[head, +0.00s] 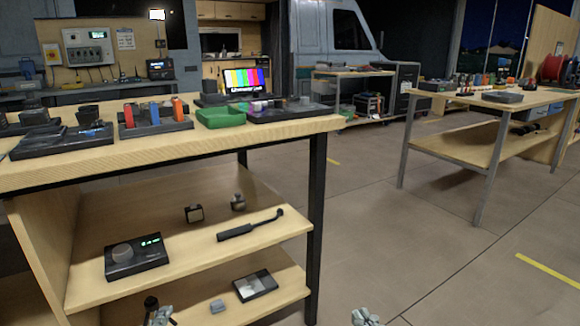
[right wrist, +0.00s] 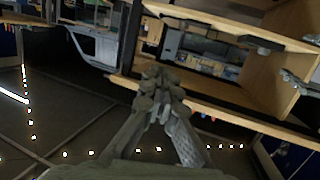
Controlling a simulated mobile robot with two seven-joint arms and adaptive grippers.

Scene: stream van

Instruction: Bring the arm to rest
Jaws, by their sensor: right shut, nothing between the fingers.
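My right gripper (head: 365,317) shows only its tip at the bottom edge of the head view, over the floor to the right of the wooden bench (head: 200,268). In the right wrist view my right gripper (right wrist: 158,98) has its fingers together with nothing between them. It is apart from the bench shelves (right wrist: 230,118), which lie beyond it.
The bench top holds several dark devices, a green tray (head: 220,117) and a colour-bar screen (head: 246,82). Its shelves hold a black device with a knob (head: 136,257), a black wand (head: 250,226) and a framed panel (head: 255,286). A second table (head: 490,150) stands right. Floor between is clear.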

